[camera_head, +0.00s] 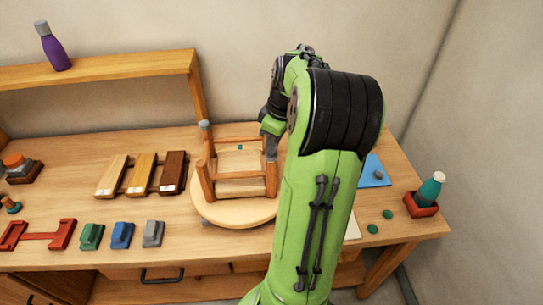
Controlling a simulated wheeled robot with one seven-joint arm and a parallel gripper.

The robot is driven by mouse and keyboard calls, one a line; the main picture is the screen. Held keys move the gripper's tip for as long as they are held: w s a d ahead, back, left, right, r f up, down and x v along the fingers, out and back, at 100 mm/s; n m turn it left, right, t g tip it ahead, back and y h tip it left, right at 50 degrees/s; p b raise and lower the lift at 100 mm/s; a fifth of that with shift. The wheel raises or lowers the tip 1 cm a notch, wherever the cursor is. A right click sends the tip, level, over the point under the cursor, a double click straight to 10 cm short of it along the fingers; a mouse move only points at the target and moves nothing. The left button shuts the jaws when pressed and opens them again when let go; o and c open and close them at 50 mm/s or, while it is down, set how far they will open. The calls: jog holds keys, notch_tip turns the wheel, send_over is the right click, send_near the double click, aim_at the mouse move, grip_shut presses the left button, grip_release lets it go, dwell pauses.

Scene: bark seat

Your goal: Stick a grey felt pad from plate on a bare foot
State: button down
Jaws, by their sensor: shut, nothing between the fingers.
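A small wooden stool (240,187) stands upside down on a round wooden disc (236,214), legs pointing up. The far left leg has a grey cap on its foot (204,125). The near left (205,180) and near right (271,180) legs show no grey cap. My gripper (271,140), shut and seemingly empty, points down at the far right leg; its tips and that foot are hard to make out. A blue plate (370,179) lies right of my arm, partly hidden, with a small grey spot (378,174) on it, perhaps a felt pad.
Two green discs (388,214) lie at the right, near a red tray (421,206) with a teal bottle (431,188). Wood samples (142,174) and coloured blocks (122,235) lie left of the stool. A shelf (100,70) holds a purple bottle (53,46). My arm hides the middle right.

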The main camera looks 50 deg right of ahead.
jog(key=shift+s+a+f+b, duration=0.1)
jog(key=shift+f+b, duration=0.2)
jog(key=shift+f, duration=0.2)
dwell(0.9)
jog(key=shift+r, duration=0.1)
notch_tip(320, 180, up, 6)
jog(key=p, duration=0.5)
jog(key=shift+r+p, duration=0.1)
jog(key=shift+p, duration=0.3)
